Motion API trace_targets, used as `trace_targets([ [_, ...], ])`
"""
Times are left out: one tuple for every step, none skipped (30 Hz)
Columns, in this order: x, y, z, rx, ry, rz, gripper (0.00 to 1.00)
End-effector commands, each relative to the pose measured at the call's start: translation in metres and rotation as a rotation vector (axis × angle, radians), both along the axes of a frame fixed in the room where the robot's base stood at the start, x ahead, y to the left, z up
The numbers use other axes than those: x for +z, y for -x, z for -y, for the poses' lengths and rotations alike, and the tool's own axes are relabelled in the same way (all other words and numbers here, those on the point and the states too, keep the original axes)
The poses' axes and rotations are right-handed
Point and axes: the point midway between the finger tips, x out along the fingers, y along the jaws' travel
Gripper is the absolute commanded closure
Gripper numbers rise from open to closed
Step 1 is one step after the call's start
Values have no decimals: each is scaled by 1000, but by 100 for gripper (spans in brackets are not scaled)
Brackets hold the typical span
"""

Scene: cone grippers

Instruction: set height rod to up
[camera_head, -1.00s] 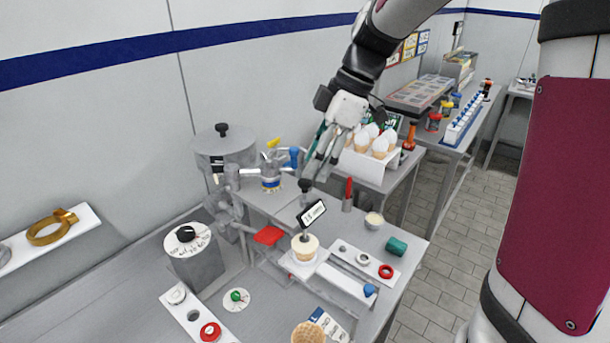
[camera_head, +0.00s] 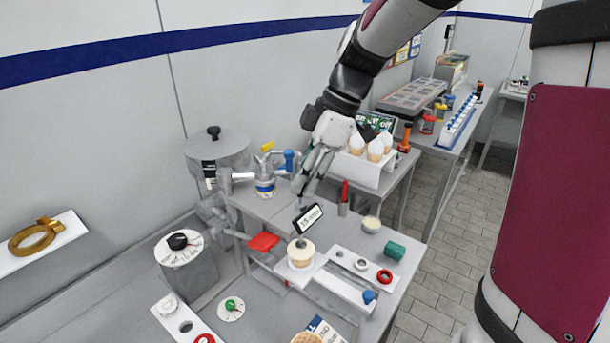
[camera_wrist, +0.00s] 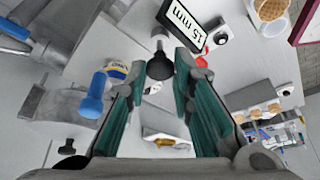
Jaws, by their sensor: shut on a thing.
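The height rod is a thin upright rod with a black knob (camera_wrist: 160,64) on top and a tilted display (camera_head: 308,218) beside it. The display also shows in the wrist view (camera_wrist: 182,22) and reads 15 mm. The rod stands above a cream-coloured round piece (camera_head: 302,250) on a white plate. My gripper (camera_head: 301,189) is at the top of the rod, with its fingers pointing down. In the wrist view its green-padded fingers (camera_wrist: 160,75) are on either side of the knob and shut on it. In the head view the fingers mostly hide the knob.
A valve with blue (camera_head: 289,160) and yellow handles stands left of my gripper. A red pad (camera_head: 263,242) is left of the rod. A red-topped post (camera_head: 344,198) and a small bowl (camera_head: 371,224) stand to the right. Cones in a white holder (camera_head: 367,172) are behind.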

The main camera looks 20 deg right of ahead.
Motion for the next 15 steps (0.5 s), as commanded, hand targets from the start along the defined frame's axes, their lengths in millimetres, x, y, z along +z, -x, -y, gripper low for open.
trace_targets([
  [3, 1, 0, 1, 0, -1, 100],
  [7, 1, 0, 2, 0, 1, 100],
  [14, 1, 0, 2, 1, 2, 100],
  [20, 1, 0, 2, 1, 2, 100],
  [27, 1, 0, 2, 1, 3, 100],
  [35, 2, 0, 2, 1, 2, 100],
  [41, 2, 0, 3, 1, 3, 100],
  [46, 2, 0, 3, 2, 3, 100],
  [51, 1, 0, 2, 1, 2, 100],
  [54, 1, 0, 2, 1, 2, 100],
  [56, 1, 0, 2, 0, 1, 100],
  [58, 1, 0, 2, 0, 0, 100],
  [58, 1, -1, 2, 0, 0, 100],
  [59, 0, -1, 2, 0, 0, 100],
  [58, 0, -1, 2, -1, 0, 100],
])
